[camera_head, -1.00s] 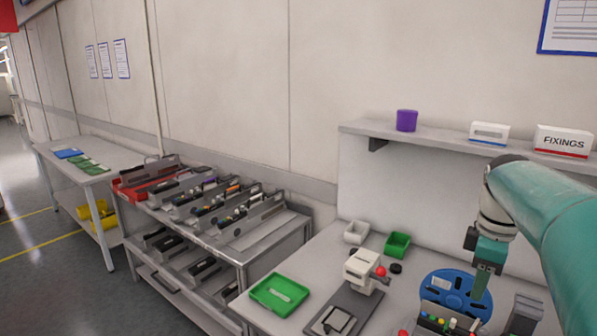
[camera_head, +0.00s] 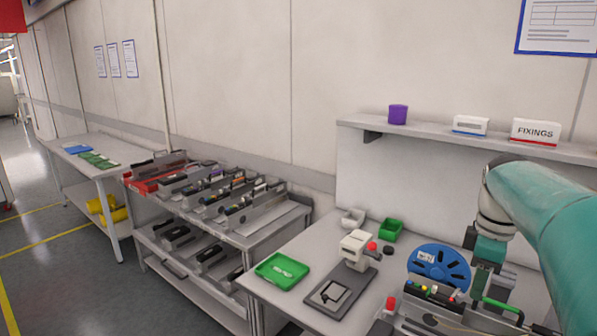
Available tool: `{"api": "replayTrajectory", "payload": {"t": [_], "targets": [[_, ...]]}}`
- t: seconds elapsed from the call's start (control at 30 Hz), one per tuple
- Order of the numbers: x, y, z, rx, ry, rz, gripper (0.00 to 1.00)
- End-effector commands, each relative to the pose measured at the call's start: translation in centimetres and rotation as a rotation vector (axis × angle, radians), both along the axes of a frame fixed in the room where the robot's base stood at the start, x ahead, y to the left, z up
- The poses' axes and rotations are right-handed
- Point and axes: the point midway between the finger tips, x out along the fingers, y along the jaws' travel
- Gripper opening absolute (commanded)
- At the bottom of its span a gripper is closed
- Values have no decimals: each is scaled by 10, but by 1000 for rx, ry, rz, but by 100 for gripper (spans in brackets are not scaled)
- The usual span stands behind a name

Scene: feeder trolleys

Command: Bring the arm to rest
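My teal arm (camera_head: 545,208) reaches in from the right edge and bends down at its elbow. My gripper (camera_head: 484,272) hangs from it, pointing down over the right part of the workbench (camera_head: 335,240). It is beside the blue reel (camera_head: 438,263) and above a grey device with coloured parts (camera_head: 430,296). The fingertips are small and partly hidden behind the device and a green handle, so I cannot tell whether they are open or shut. I see nothing clearly held.
A green tray (camera_head: 283,271), a white-headed press (camera_head: 357,248) and a green bin (camera_head: 390,230) stand on the bench. A feeder trolley (camera_head: 230,235) stands to the left.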

Motion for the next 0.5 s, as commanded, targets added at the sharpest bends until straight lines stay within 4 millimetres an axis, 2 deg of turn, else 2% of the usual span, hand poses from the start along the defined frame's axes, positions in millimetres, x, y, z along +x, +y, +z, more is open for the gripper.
{"api": "replayTrajectory", "payload": {"t": [0.27,0.5], "targets": [[-16,38,5,-24,-67,-128,35],[-43,79,5,-29,-155,-284,35]]}}
